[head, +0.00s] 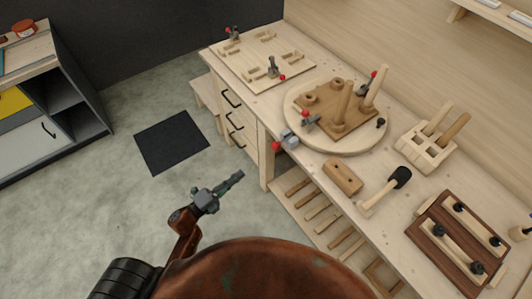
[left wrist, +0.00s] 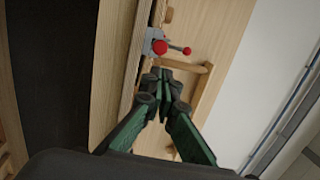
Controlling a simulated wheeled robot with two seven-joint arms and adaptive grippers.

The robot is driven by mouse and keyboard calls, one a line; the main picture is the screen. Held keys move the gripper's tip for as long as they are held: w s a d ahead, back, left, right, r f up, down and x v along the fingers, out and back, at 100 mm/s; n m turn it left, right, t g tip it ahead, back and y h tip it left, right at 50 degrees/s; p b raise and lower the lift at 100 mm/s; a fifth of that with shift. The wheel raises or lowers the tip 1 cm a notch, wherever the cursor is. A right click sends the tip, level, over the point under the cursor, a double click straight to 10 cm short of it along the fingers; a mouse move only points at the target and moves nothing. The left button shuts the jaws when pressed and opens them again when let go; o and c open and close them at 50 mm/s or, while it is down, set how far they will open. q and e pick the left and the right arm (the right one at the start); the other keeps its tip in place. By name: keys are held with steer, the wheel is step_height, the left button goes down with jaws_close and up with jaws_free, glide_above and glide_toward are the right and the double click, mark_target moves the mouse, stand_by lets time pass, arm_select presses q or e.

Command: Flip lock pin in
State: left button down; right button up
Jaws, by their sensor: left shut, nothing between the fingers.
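My left gripper (head: 238,178) is shut and empty. In the head view it is over the floor, left of the workbench and apart from it. A grey metal fitting with a red knob (head: 285,142) sits at the bench's front edge beside the round wooden turntable (head: 372,142). Its pin position is too small to tell. In the left wrist view, the shut fingers (left wrist: 167,78) point toward a grey fitting with a red ball (left wrist: 159,46) and a red-tipped lever. I cannot tell whether this is the same fitting. My right gripper is not in view.
The workbench (head: 330,185) holds a jig board (head: 250,62) with red-tipped clamps, a mallet (head: 385,188), a tool block (head: 428,148) and a dark wooden fixture (head: 420,245). The turntable carries a brown chair form with upright legs. The floor (head: 120,210) left of the bench is largely open.

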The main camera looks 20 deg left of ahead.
mark_target(273, 148)
arm_select(q)
steer(key=p+x, duration=0.1)
steer(key=x, duration=1.3)
steer(key=shift+d, duration=0.1)
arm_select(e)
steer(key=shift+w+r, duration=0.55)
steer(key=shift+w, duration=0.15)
